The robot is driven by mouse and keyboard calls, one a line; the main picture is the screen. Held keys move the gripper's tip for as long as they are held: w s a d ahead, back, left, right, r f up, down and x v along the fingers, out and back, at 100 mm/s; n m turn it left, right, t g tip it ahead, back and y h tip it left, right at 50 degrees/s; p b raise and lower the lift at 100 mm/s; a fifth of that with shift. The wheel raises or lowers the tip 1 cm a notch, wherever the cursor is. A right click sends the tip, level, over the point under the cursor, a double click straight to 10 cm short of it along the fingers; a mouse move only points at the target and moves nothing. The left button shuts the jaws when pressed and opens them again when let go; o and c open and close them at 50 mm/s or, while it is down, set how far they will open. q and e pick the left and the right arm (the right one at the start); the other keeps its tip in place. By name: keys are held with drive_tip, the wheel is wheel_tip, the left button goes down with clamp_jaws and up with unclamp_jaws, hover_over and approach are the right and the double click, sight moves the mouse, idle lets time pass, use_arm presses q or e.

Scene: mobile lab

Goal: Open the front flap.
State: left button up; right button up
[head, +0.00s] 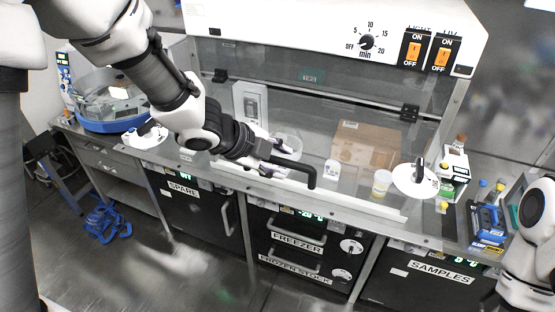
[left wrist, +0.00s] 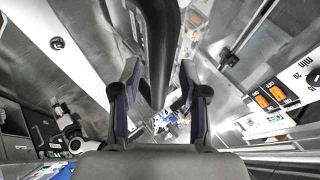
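The front flap (head: 315,122) is a clear pane on the white cabinet, with dark hinges along its upper part; it appears to hang down closed. A bent black handle (head: 298,166) stands out at its lower front. My left gripper (head: 266,152) is at the handle's left part. In the left wrist view the handle (left wrist: 158,55) runs between the two fingers of this gripper (left wrist: 158,85), which are apart on either side of it with narrow gaps showing. Firm contact is not visible. My right arm shows at the right edge of the head view; its fingers are not seen.
Behind the pane are a cardboard box (head: 366,145) and small containers. A control panel with a timer knob (head: 367,42) and orange switches is above. A blue round device (head: 108,100) stands left. Labelled freezers (head: 300,245) are below. A blue rack (head: 487,222) sits right.

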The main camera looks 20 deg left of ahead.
use_arm(q)
drive_tip(key=v, duration=0.7)
idle(0.4)
drive_tip(key=shift+s+a+r, duration=0.15)
drive_tip(key=shift+r, duration=0.05)
